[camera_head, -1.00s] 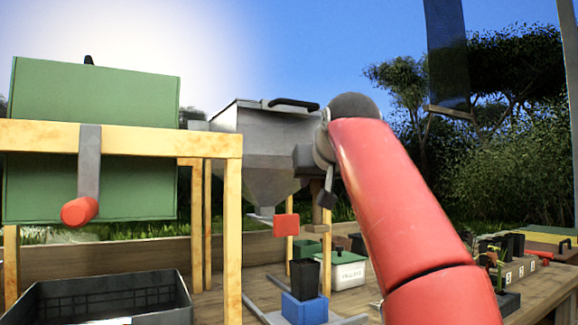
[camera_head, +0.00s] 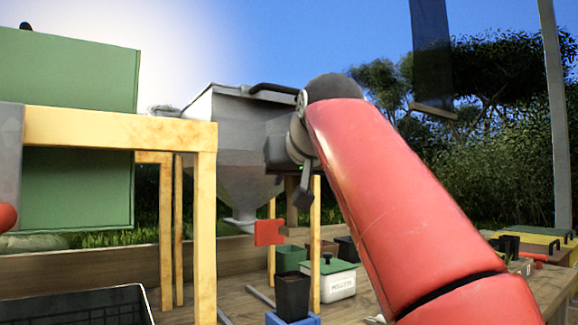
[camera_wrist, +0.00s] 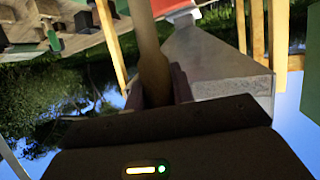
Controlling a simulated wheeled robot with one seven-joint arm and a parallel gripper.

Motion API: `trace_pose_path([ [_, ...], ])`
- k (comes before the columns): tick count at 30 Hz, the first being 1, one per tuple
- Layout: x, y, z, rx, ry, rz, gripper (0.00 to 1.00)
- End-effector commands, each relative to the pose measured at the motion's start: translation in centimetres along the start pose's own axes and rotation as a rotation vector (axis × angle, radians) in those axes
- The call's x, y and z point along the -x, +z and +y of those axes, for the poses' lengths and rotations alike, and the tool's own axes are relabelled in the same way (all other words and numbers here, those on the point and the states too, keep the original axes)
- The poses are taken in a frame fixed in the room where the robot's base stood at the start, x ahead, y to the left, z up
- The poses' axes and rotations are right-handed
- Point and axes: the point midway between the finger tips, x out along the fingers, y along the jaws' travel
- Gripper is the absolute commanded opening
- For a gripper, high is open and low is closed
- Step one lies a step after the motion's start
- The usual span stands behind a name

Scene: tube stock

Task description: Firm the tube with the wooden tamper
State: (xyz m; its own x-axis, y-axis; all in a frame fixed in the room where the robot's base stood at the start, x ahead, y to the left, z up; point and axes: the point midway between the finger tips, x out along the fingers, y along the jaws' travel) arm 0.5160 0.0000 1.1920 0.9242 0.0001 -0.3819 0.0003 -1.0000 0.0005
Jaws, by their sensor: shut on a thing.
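My gripper (camera_head: 290,158) is shut on the wooden tamper (camera_head: 297,206), which hangs down below it. In the wrist view the tamper's round wooden handle (camera_wrist: 151,62) runs between the gripper's fingers (camera_wrist: 157,92). The tube, a black square pot (camera_head: 293,292), stands upright in a blue block (camera_head: 290,319) lower in the head view. The tamper appears above the tube in the picture and apart from it. The inside of the tube is hidden from this angle.
A grey metal hopper (camera_head: 235,150) with a red gate handle (camera_head: 269,232) stands on wooden posts behind. A wooden frame (camera_head: 120,130) with a green box (camera_head: 75,190) is at left, above a black crate (camera_head: 80,306). A white lidded tub (camera_head: 335,282) stands right of the tube.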

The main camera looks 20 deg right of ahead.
Motion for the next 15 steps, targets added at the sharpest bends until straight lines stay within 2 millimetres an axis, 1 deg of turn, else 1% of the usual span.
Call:
trace_pose_path([
  [15, -1.5, 3.7, 0.0, 0.0, 0.0, 0.0, 0.0],
])
